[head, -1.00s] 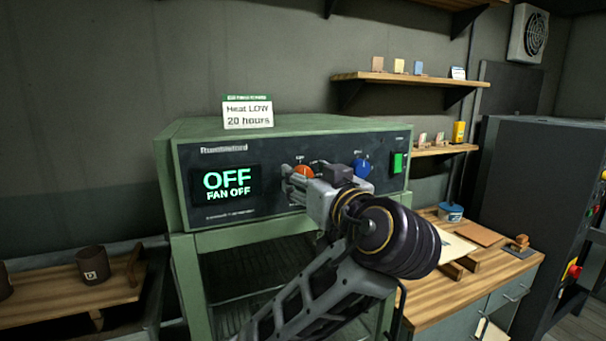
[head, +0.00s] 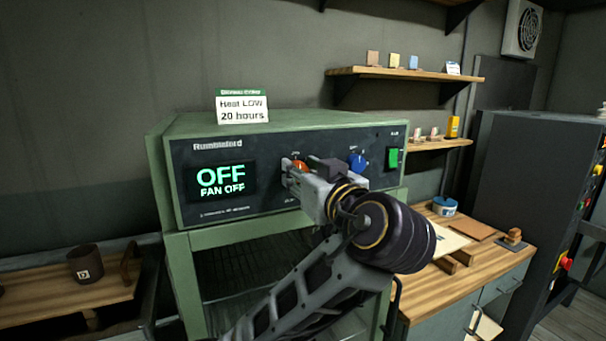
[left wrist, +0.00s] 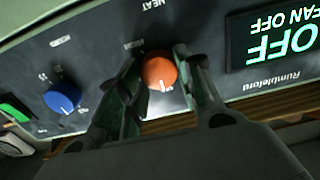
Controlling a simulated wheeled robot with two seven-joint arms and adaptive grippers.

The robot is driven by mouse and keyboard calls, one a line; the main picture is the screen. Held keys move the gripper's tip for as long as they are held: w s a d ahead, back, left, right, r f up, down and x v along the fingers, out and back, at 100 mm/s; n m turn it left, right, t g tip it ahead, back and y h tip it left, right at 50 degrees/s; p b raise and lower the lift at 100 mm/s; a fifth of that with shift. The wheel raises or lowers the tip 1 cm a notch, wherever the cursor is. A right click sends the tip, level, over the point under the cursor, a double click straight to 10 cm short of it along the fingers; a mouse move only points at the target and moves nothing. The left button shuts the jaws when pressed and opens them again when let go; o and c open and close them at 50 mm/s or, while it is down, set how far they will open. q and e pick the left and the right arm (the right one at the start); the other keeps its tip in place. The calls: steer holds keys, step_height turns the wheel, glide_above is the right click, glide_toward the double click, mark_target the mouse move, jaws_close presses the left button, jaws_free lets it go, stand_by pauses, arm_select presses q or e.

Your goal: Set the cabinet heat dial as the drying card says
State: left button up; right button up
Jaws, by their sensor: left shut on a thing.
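The green drying cabinet (head: 290,123) has a black front panel. Its display (head: 221,181) reads "OFF" and "FAN OFF". The drying card (head: 242,107) on the cabinet top reads "Heat LOW" and "20 hours". The orange heat dial (head: 299,166) is partly hidden behind my left gripper (head: 291,177) in the head view. In the left wrist view the orange dial (left wrist: 159,72) sits between the two fingers of the left gripper (left wrist: 158,75), which is shut on it. My right gripper is in neither view.
A blue dial (head: 357,163) and a green switch (head: 393,160) are to the right on the panel. A wooden bench (head: 480,262) stands right of the cabinet, and a wooden shelf (head: 405,73) hangs above. A dark mug (head: 85,264) stands at left.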

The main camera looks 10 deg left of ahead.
arm_select(q)
steer(key=shift+m, duration=0.6)
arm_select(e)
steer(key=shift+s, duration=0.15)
arm_select(q)
steer(key=shift+d+f+m+p, duration=0.1)
steer(key=shift+m+p, duration=0.6)
steer(key=shift+m, duration=1.35)
steer(key=shift+d+m+p, duration=0.1)
steer(key=shift+m+p, duration=0.6)
steer(key=shift+m, duration=1.35)
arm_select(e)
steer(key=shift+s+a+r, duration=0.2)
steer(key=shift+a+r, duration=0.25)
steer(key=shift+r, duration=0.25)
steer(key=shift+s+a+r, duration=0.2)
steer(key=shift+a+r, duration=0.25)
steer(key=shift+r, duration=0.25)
arm_select(q)
steer(key=o, duration=1)
steer(key=v, duration=0.7)
steer(key=shift+s, duration=0.15)
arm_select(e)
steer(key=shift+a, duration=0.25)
